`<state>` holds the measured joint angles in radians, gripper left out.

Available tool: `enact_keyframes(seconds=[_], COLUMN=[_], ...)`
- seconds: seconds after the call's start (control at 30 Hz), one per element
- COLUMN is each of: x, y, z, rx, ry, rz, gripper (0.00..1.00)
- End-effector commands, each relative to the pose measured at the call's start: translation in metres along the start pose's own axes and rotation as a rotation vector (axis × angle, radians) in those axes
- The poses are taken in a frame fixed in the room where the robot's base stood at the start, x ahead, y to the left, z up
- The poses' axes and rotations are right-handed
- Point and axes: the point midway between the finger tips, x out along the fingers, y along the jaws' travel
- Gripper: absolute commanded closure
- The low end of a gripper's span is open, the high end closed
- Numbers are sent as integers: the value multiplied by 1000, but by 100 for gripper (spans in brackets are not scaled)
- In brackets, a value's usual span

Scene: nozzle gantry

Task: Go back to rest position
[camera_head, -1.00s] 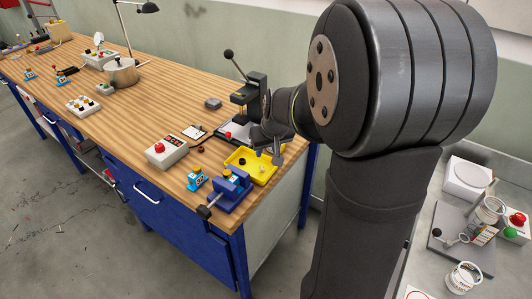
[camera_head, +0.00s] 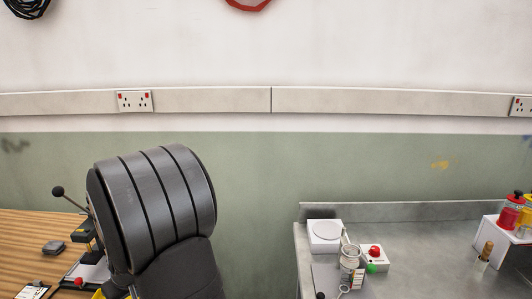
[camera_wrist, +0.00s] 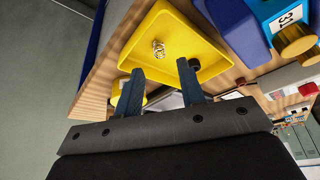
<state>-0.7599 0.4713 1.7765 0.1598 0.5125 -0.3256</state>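My gripper (camera_wrist: 162,88) shows in the wrist view with its two dark fingers apart and nothing between them. It is over the front of a yellow tray (camera_wrist: 145,40) on the wooden bench. A small gold-coloured ring-like part (camera_wrist: 158,49) and a black piece (camera_wrist: 194,63) lie in the tray. In the head view my gripper is hidden behind my own arm, and only a yellow edge of the tray (camera_head: 115,292) shows at the bottom.
A blue vise-like block (camera_wrist: 235,28) and a blue-and-yellow item (camera_wrist: 285,22) stand beside the tray. In the head view, a lever press (camera_head: 85,235) stands on the wooden bench (camera_head: 30,228). A grey metal bench (camera_head: 420,240) at right carries a white box (camera_head: 325,235) and a red-button box (camera_head: 374,257).

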Motion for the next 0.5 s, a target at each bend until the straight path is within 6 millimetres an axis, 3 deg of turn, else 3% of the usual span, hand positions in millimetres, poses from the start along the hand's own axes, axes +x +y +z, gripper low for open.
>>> enact_keyframes(seconds=[0.2, 0.5], x=[31, 47], y=[0, 0], z=[0, 0], rx=[2, 1], ry=[-1, 2], rz=[-1, 0], gripper=[64, 64])
